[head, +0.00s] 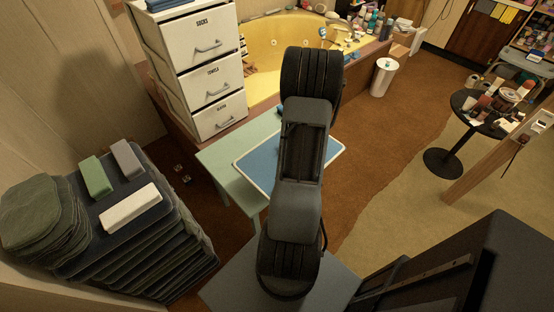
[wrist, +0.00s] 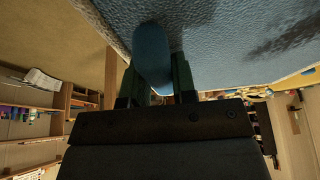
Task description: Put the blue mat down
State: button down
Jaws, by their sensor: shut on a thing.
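The blue mat (head: 257,165) has a pale border and shows on both sides of my arm in the head view. It appears flat over the pale green bench (head: 215,158), partly past its right side. I cannot tell whether it touches the bench. In the wrist view the mat's textured surface (wrist: 225,40) fills the top, with darker patches. My gripper (wrist: 153,78) is shut on a rounded blue piece between its fingers, which looks like part of the mat. My arm hides the gripper and the mat's middle in the head view.
A white drawer unit (head: 195,75) stands behind the bench, before the yellow tub (head: 265,65). At left is a dark stack (head: 135,235) with blocks on top. A white bin (head: 383,77) and a loaded round black table (head: 467,120) stand right. The brown floor between is clear.

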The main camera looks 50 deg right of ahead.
jog(key=w+f, duration=0.1)
jog(key=w, duration=0.1)
jog(key=w+a+f, duration=0.1)
jog(key=w, duration=0.2)
jog(key=w+f, duration=0.1)
jog(key=w, duration=0.2)
jog(key=shift+a+f, duration=0.25)
jog(key=w+f, duration=0.1)
jog(key=w+f+b, duration=0.1)
jog(key=w+f, duration=0.1)
jog(key=w+a+f+b, duration=0.1)
jog(key=f, duration=0.1)
jog(key=shift+w+f, duration=0.4)
jog(key=shift+f, duration=0.05)
jog(key=shift+w+f+b, duration=0.15)
jog(key=shift+f+b, duration=1.05)
jog(key=shift+f, duration=0.45)
jog(key=shift+f, duration=0.15)
jog(key=c, duration=0.9)
grip_release()
